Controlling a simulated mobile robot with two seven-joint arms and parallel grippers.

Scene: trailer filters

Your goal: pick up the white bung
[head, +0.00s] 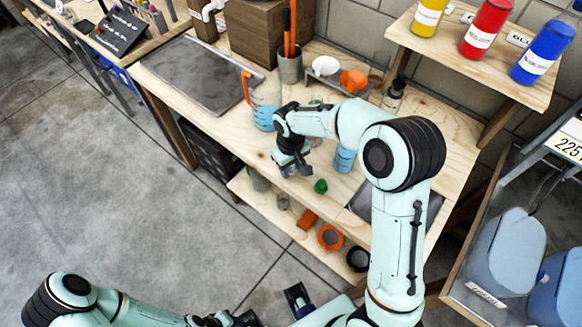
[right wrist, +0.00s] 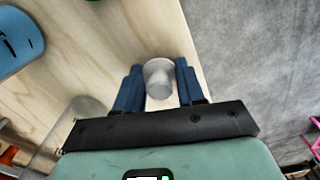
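The white bung (right wrist: 158,78) shows in the right wrist view as a small pale tapered plug between the two blue fingers of my right gripper (right wrist: 159,85). The fingers appear to touch it on both sides. In the head view my right gripper (head: 291,168) points down at the front edge of the wooden bench (head: 210,118), and the bung is hidden there. Whether the bung rests on the bench or is lifted, I cannot tell. My left arm is low at the left of the head view; its gripper is not clearly shown.
A measuring jug with blue liquid (head: 265,105) stands left of my right gripper, and a blue-filled beaker (head: 344,158) stands right of it. A green bung (head: 320,186) lies near the front edge. A metal tray (head: 200,75) covers the bench's left part. Bottles stand on the raised shelf.

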